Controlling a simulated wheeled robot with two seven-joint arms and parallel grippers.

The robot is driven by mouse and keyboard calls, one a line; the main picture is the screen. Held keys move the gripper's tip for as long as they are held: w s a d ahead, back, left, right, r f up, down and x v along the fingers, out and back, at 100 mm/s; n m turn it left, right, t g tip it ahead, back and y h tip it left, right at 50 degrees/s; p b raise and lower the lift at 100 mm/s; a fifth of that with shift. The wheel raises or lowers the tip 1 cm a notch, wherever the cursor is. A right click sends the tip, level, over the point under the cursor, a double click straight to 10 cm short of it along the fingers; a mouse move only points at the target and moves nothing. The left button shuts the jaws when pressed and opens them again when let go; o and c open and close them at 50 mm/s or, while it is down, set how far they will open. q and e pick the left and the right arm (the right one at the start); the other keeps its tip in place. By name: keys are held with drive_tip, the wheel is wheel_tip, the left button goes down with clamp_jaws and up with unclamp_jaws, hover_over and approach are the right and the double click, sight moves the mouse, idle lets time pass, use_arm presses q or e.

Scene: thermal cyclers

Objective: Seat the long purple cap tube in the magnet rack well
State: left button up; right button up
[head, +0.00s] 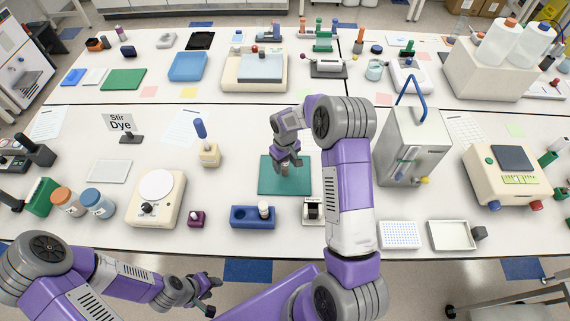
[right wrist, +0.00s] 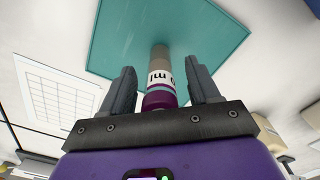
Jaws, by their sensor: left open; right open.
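The long tube with the purple cap (right wrist: 160,98) is between the spread fingers of my right gripper (right wrist: 165,85), with a gap on each side. Its brownish lower end also shows in the head view (head: 284,171), over the green mat (head: 264,184). Whether it touches the mat is unclear. My right gripper also shows in the head view (head: 286,160), pointing down over the mat. The small magnet rack (head: 312,209), white and black, stands in front of the mat, to the right; its well is hard to make out. My left gripper (head: 209,295) is open and empty beyond the front edge.
A blue holder (head: 240,218) with a white-capped item stands left of the magnet rack. A small dark purple block (head: 196,218) and a hotplate-like device (head: 150,207) are further left. A grey metal box (head: 410,150) with a blue handle stands right of my right arm.

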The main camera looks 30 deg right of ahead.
drive_tip(key=shift+f, duration=0.3)
clamp_jaws()
drive_tip(key=shift+r, duration=0.1)
